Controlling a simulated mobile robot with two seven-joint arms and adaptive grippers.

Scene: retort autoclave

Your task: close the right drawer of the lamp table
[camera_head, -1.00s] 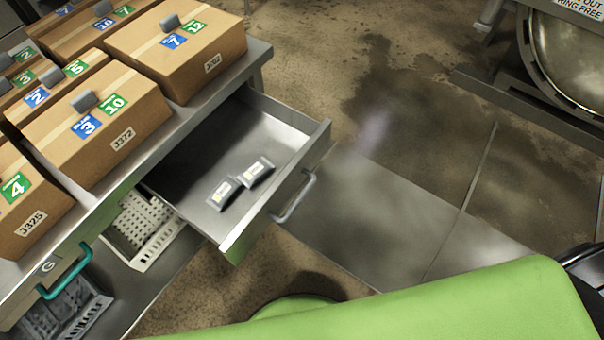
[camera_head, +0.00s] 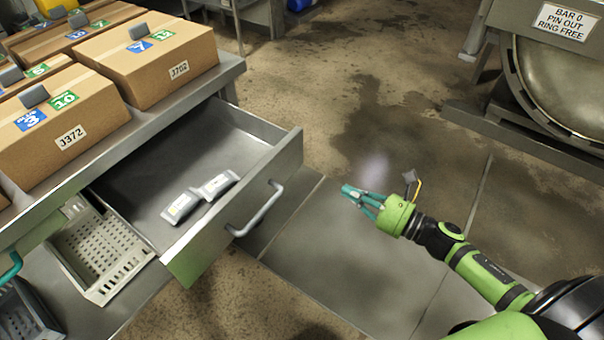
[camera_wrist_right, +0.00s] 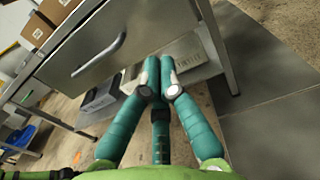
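The right drawer (camera_head: 222,208) of the lamp table (camera_head: 160,118) stands pulled well out. Two small grey packets with pale labels lie inside it near the front. Its grey bar handle (camera_head: 257,210) is on the front panel. In the right wrist view the drawer front (camera_wrist_right: 140,32) and handle (camera_wrist_right: 100,56) are ahead, to the upper left. My right gripper (camera_head: 358,195) is to the right of the drawer front, apart from it and empty. Its teal fingers (camera_wrist_right: 159,82) come together at the tips.
Several labelled cardboard boxes (camera_head: 65,128) stand on the table top. A perforated pale basket (camera_head: 95,250) is below the drawer. A round metal vessel (camera_head: 570,80) stands at the upper right. The floor between drawer and vessel is clear.

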